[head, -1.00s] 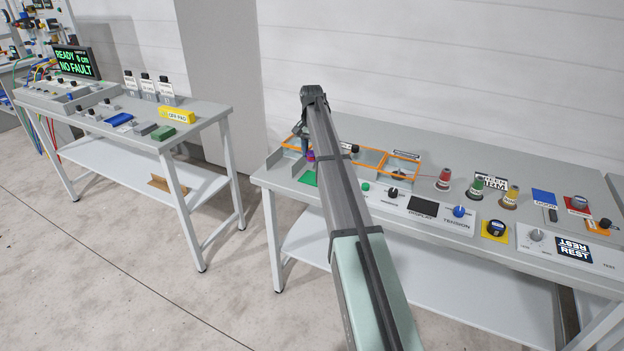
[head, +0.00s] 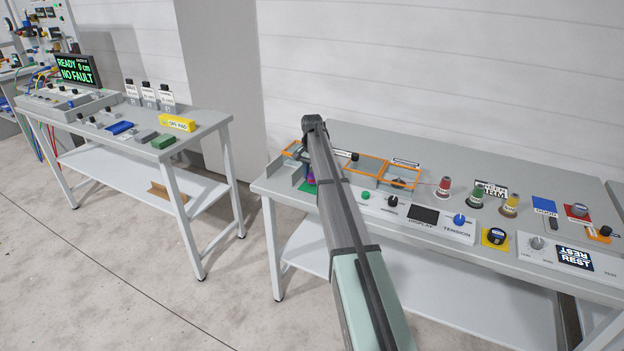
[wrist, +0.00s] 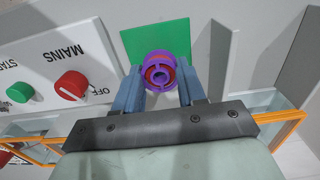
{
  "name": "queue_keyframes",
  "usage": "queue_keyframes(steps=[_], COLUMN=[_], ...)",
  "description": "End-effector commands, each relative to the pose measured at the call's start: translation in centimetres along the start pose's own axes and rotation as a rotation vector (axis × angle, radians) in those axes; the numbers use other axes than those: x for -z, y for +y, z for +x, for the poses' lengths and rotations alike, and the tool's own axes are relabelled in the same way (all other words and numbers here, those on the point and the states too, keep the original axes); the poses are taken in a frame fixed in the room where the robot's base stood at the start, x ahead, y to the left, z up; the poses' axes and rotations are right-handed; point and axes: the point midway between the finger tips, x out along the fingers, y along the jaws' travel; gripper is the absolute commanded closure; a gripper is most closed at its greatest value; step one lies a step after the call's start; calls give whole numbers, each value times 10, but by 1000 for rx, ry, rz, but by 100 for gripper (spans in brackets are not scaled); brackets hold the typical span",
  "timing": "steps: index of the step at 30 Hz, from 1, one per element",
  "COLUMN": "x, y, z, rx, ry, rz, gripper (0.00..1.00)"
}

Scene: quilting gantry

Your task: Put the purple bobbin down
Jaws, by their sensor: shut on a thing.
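The purple bobbin (wrist: 159,71), with a dark red winding inside its rim, sits between the two fingers of my gripper (wrist: 160,88) in the wrist view. My gripper is shut on it. A green patch (wrist: 150,38) on the grey table lies behind and below the bobbin in that view. I cannot tell whether the bobbin touches it. In the head view the bobbin (head: 310,178) shows only as a small purple bit beside my arm, near the green patch (head: 307,187). My arm hides most of the gripper there.
In the wrist view a panel with a red MAINS knob (wrist: 70,85) is at left, and a grey upright wall (wrist: 262,45) is at right. Orange-edged clear bins (head: 398,181) stand behind. Thread spools (head: 476,196) stand farther right on the table.

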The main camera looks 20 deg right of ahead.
Motion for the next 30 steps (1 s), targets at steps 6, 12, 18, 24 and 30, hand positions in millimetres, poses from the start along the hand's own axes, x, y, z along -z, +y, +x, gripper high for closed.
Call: queue_keyframes(steps=[6,12,18,24,30], x=[0,0,0,0,0], y=[0,0,0,0,0], z=[22,21,23,23,23], rx=[0,0,0,0,0], ry=[0,0,0,0,0], rz=[0,0,0,0,0], gripper=[97,97,56,37,35])
